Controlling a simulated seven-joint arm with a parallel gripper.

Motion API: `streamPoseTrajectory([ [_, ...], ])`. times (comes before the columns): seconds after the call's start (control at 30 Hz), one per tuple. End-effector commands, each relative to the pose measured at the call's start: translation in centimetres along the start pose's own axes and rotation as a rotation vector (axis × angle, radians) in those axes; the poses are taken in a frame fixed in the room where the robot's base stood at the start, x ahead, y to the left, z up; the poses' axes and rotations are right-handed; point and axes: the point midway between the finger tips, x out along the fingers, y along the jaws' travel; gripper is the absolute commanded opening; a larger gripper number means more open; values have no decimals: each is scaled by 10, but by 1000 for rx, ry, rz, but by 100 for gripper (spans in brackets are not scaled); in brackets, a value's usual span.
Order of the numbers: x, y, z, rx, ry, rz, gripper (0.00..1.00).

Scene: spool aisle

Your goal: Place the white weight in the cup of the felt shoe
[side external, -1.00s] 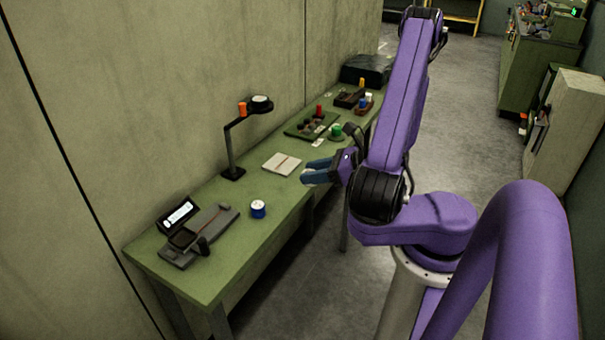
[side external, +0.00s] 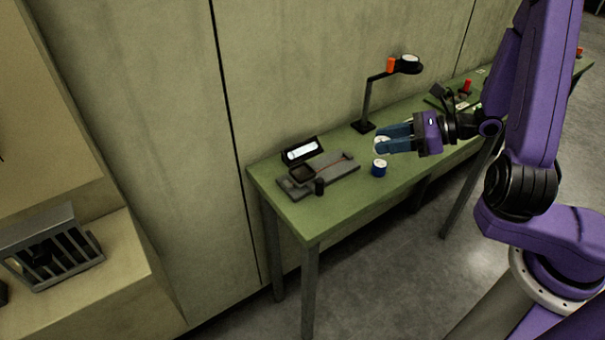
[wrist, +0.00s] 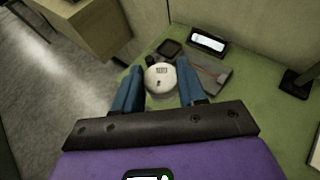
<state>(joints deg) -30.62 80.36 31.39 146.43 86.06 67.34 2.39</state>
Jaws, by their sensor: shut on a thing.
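My gripper (side external: 381,143) is shut on the white weight (wrist: 161,78), a round pale disc with small dark marks on top. In the side view only a pale part of the weight (side external: 381,141) shows between the blue fingers, above the green table. What looks like the felt shoe is a dark, square, open-topped cup (side external: 302,173) on a grey plate at the table's left end. The cup also shows in the wrist view (wrist: 170,48), beyond the weight and apart from it. The cup looks empty.
The grey plate (side external: 335,172) has a red line and a small black post (side external: 319,187). A lit display (side external: 302,151) stands behind it. A lamp (side external: 366,105) stands behind. Bare green table (side external: 310,216) lies in front.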

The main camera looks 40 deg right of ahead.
Motion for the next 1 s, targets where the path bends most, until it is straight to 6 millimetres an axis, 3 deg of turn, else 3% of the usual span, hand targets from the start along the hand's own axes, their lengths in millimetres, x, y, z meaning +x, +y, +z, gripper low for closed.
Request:
streamPoseTrajectory([
  [0.2,32,28,23,-65,-3,147,8],
  [0.43,47,46,34,-95,-5,224,8],
  [0.9,73,38,33,-98,-5,237,8],
  [1.0,97,28,31,-101,-5,239,8],
])
